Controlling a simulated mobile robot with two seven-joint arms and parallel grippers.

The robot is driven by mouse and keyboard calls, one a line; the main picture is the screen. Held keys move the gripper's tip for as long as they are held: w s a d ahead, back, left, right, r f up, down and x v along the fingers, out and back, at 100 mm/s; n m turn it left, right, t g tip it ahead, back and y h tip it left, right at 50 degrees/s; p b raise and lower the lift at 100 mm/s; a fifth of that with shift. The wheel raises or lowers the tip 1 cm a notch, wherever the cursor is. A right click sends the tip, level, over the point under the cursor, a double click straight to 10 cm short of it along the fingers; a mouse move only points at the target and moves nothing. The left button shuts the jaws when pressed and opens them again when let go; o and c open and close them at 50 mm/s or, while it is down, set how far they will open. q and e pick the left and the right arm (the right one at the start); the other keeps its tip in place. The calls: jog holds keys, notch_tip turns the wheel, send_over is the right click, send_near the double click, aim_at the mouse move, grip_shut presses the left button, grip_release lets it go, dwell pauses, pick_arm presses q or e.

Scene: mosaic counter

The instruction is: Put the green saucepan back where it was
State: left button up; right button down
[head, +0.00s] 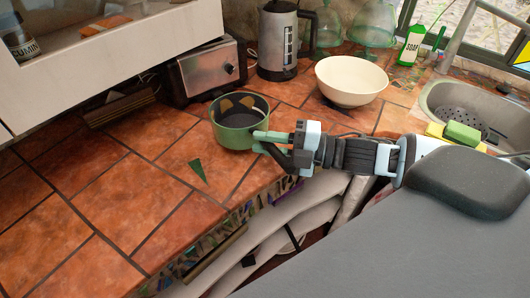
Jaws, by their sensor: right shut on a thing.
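The green saucepan (236,133) is upright on or just above the tiled counter, left of centre in the head view. Its inside is dark, with some brown and yellowish patches. Its light green handle (270,135) points right, towards my right gripper. My right gripper (268,141) is shut on the handle, with its arm reaching in from the right. Whether the pan's base touches the tiles is hard to tell. My left gripper is not in view.
A toaster (208,72) and a kettle (278,40) stand behind the pan. A cream bowl (350,82) is to its right, before the sink (480,105). A shelf (110,55) overhangs the back left. The tiles (100,190) at the left front are mostly clear.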

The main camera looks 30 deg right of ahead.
jog(key=shift+w+a+r, duration=0.1)
jog(key=shift+w+r, duration=0.05)
jog(key=shift+w, duration=0.05)
notch_tip(320, 180, down, 4)
jog(key=shift+r, duration=0.25)
jog(key=shift+f, duration=0.2)
jog(key=c, duration=1.3)
grip_release()
jog(key=shift+s, duration=0.1)
